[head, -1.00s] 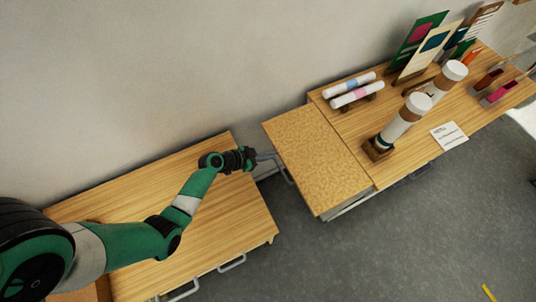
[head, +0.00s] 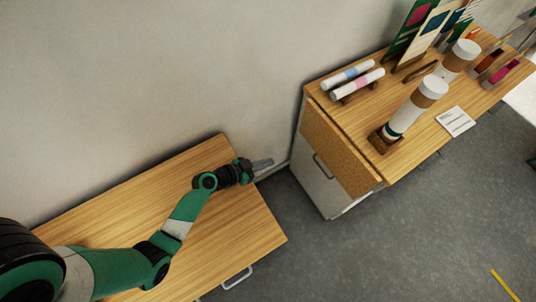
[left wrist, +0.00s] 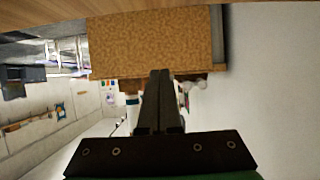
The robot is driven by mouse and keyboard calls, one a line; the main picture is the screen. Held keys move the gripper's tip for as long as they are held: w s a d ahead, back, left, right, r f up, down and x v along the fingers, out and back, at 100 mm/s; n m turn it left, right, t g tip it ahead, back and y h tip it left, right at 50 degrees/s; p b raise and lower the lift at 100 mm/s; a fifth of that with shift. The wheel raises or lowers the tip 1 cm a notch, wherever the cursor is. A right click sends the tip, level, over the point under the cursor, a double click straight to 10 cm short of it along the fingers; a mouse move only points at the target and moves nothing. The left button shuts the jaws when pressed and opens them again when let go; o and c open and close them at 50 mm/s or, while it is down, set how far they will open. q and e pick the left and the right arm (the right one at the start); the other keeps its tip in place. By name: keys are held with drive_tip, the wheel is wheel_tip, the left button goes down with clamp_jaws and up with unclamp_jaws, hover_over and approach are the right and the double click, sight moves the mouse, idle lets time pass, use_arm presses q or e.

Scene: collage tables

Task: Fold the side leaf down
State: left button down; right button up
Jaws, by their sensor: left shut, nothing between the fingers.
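The side leaf (head: 340,150) is a speckled, cork-coloured panel on the left end of the right-hand table (head: 408,150). In the head view it slopes steeply down from the tabletop's edge against the white end of the cabinet; I cannot tell if it is fully vertical. The leaf also fills the upper middle of the left wrist view (left wrist: 150,42). My left gripper (head: 264,163) is shut and empty, in the gap left of the leaf, apart from it. Its closed fingers (left wrist: 160,76) point toward the leaf in the left wrist view. My right gripper is not in view.
A wooden table (head: 225,215) lies under my left arm.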

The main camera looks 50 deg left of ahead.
use_arm(q)
drive_tip(key=p+v, duration=0.1)
drive_tip(key=v, duration=0.6)
drive_tip(key=shift+s+r, duration=0.15)
drive_tip(key=shift+s, duration=0.2)
drive_tip(key=p+v, duration=0.2)
drive_tip(key=p, duration=0.1)
drive_tip(key=shift+s+r, duration=0.25)
drive_tip(key=shift+r, duration=0.15)
drive_tip(key=shift+s+a, duration=0.1)
drive_tip(key=shift+s, duration=0.1)
drive_tip(key=shift+s+f+p, duration=0.1)
drive_tip(key=shift+s+p, duration=0.1)
drive_tip(key=shift+p, duration=0.1)
